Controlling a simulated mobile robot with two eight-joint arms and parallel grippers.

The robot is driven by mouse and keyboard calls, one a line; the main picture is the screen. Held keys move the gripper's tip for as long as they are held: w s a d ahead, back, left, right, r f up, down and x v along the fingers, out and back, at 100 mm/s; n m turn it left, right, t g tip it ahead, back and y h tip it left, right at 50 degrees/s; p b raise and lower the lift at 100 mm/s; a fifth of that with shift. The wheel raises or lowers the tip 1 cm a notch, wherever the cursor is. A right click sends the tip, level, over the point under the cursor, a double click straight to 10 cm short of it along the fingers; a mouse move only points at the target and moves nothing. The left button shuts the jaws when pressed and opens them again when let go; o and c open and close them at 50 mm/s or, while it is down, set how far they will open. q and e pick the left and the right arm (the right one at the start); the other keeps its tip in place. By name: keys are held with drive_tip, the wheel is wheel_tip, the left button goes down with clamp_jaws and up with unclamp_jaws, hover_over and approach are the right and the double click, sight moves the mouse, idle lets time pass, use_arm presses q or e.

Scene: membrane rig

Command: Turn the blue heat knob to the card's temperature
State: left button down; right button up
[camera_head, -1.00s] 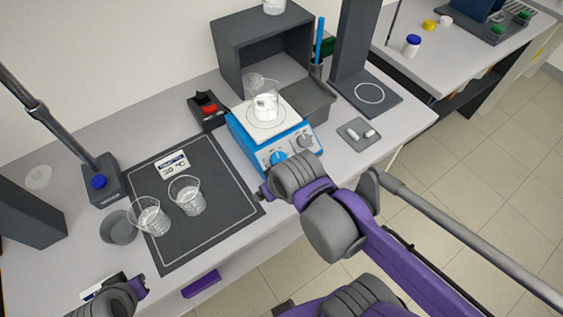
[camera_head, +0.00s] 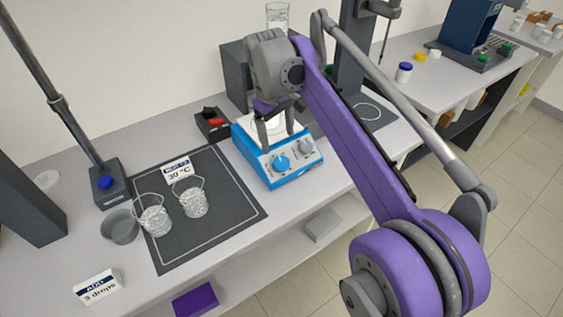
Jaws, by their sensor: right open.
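The blue heat knob (camera_head: 281,163) sits on the front of the blue and white hotplate (camera_head: 258,165), with a grey knob (camera_head: 306,147) to its right. The knob's exact pointer setting is too small to read. A card (camera_head: 178,170) on the dark mat reads 30 °C. My right gripper (camera_head: 276,138) points down over the hotplate's front, above and a little behind the blue knob as seen here. Its fingers are apart with nothing between them. It and my arm hide most of the hotplate's top and the beaker there. My left gripper is not in view.
Two glass beakers (camera_head: 155,219) stand on the dark mat (camera_head: 225,212). A red-topped device (camera_head: 211,121) is left of the hotplate. A second card (camera_head: 97,287) reads 3 drops. A dark cabinet (camera_head: 236,75) stands behind, and my right arm covers the bench at right.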

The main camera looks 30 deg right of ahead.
sight(282, 161)
drive_tip(key=f, duration=0.6)
drive_tip(key=d+f, duration=0.1)
drive_tip(key=f, duration=0.2)
drive_tip(key=shift+f+b, duration=0.1)
drive_tip(key=shift+b, duration=0.3)
drive_tip(key=c, duration=1.4)
drive_tip(key=shift+o, duration=0.2)
drive_tip(key=shift+w, duration=0.1)
drive_tip(key=m+y+p, duration=0.1)
drive_tip(key=m+y, duration=0.1)
drive_tip(key=m, duration=0.1)
drive_tip(key=shift+d, duration=0.2)
drive_tip(key=shift+d+m+y+p, duration=0.1)
drive_tip(key=shift+m+y+p, duration=0.2)
drive_tip(key=shift+m+y, duration=1.1)
drive_tip(key=shift+m, duration=0.7)
drive_tip(key=shift+t, duration=0.3)
